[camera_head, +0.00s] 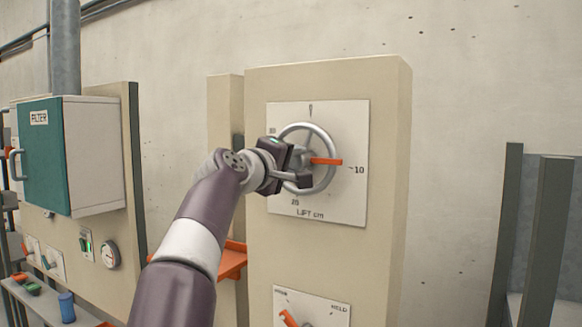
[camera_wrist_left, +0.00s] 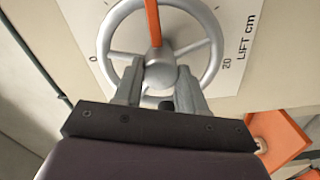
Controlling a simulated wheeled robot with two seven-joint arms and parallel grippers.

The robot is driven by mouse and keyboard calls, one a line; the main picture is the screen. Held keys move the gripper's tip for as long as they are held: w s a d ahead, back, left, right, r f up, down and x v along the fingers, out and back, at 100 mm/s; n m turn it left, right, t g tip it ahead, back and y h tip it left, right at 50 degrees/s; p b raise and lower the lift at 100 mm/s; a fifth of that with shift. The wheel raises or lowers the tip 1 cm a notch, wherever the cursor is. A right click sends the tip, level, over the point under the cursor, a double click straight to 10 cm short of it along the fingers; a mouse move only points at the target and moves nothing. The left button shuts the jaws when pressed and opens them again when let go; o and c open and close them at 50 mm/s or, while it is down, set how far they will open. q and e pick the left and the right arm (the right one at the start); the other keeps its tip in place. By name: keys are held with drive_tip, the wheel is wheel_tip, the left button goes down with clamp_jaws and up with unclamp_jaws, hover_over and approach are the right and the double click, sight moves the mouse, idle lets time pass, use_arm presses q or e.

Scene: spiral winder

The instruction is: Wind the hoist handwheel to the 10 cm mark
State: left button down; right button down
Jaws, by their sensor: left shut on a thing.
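The silver handwheel (camera_head: 332,178) is mounted on a white dial plate (camera_head: 348,204) marked LIFT cm, on a beige cabinet. Its orange pointer (camera_head: 328,161) points right, close to the 10 mark and seemingly slightly above it. In the left wrist view the pointer (camera_wrist_left: 152,22) points up, leaning slightly toward the 0 side. My left gripper (camera_head: 297,165) is at the wheel's centre. In the wrist view its fingers (camera_wrist_left: 160,88) close on either side of the hub (camera_wrist_left: 159,70). Part of the wheel's left side is hidden by the gripper. My right gripper is not in view.
A lower plate (camera_head: 328,308) with an orange lever sits below the dial. A teal-fronted FILTER box (camera_head: 42,150) and an orange shelf (camera_head: 233,262) are to the left. Dark posts (camera_head: 545,235) stand at the right. The wall between cabinet and posts is clear.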

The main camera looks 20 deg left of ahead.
use_arm(q)
drive_tip(key=shift+f+m, duration=0.15)
drive_tip(key=shift+m, duration=0.65)
drive_tip(key=c, duration=0.6)
unclamp_jaws()
drive_tip(key=shift+c, duration=0.2)
